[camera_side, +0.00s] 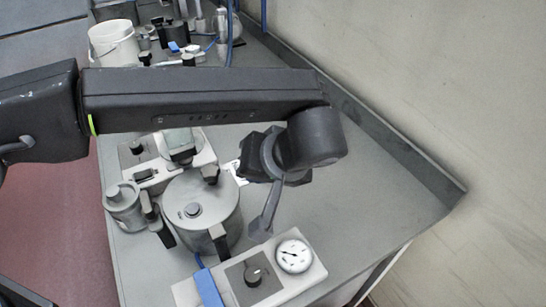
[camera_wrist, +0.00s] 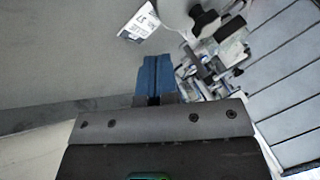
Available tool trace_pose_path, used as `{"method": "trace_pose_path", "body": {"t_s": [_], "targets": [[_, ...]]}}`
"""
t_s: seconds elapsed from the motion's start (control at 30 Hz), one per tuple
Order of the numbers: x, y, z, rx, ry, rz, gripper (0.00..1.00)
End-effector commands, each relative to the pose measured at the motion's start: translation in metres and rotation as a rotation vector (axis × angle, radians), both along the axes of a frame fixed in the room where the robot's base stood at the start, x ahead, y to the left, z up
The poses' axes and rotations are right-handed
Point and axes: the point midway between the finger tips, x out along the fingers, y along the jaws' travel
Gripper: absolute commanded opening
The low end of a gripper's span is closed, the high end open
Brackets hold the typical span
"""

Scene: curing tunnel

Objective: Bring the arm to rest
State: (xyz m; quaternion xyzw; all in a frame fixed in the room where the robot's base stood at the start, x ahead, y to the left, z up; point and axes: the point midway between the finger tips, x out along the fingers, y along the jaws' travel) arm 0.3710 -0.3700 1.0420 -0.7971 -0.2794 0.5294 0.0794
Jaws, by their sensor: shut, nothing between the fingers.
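My gripper (camera_side: 262,228) hangs below the end of my arm in the side view, over the grey bench (camera_side: 375,190). In the wrist view, the blue fingers of my gripper (camera_wrist: 155,62) are together and nothing is held between them. In the side view the fingertips are just behind the white box with a dial gauge (camera_side: 294,256) and to the right of the round grey lidded vessel (camera_side: 201,205). I cannot tell the exact gap between them.
A small grey canister (camera_side: 125,206) stands left of the vessel, with a white control box (camera_side: 140,160) behind. A white bucket (camera_side: 113,43) stands at the far end. A raised edge runs along the wall. The bench's right part is clear.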

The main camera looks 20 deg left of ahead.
Motion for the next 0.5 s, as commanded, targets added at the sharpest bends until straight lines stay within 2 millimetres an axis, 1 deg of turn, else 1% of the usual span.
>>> {"method": "trace_pose_path", "body": {"t_s": [0.03,0.2,0.33,0.5], "targets": [[-0.003,-0.008,0.010,-0.003,-0.003,-0.002,0.00],[-0.014,-0.025,0.037,-0.001,-0.001,-0.001,0.00],[-0.018,-0.033,0.048,0.002,0.000,-0.001,0.00],[-0.021,-0.037,0.056,0.002,0.002,0.000,0.00]]}}
